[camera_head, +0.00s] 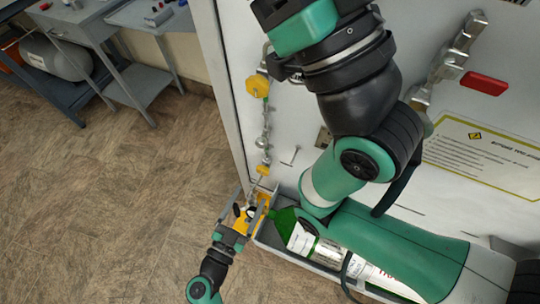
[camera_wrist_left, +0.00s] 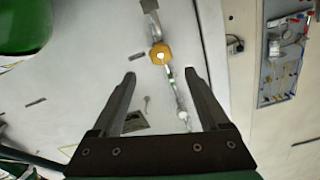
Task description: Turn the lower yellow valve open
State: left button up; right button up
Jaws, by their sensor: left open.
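The lower yellow valve (camera_head: 262,170) sits low on a line of metal fittings on the white panel. In the left wrist view, where the panel appears roughly upside down, the lower yellow valve (camera_wrist_left: 160,54) shows between and beyond the two fingers. My left gripper (camera_head: 255,200) is just below the valve in the head view. It is open and empty, and its fingertips (camera_wrist_left: 160,78) look apart from the valve. The upper yellow valve (camera_head: 257,86) is higher on the same line. My right gripper is not in view.
A green cylinder (camera_head: 284,222) lies at the panel's foot; it also shows in the left wrist view (camera_wrist_left: 22,28). My large arm covers much of the panel's right side. A red handle (camera_head: 484,83) is at upper right. Workbenches (camera_head: 75,25) stand at upper left. The floor between is clear.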

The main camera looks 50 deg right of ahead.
aim_at(262, 172)
pick_arm(q)
jog(key=b+x, duration=0.4)
jog(key=x, duration=0.6)
jog(key=shift+w+d, duration=0.1)
jog(key=shift+w, duration=0.05)
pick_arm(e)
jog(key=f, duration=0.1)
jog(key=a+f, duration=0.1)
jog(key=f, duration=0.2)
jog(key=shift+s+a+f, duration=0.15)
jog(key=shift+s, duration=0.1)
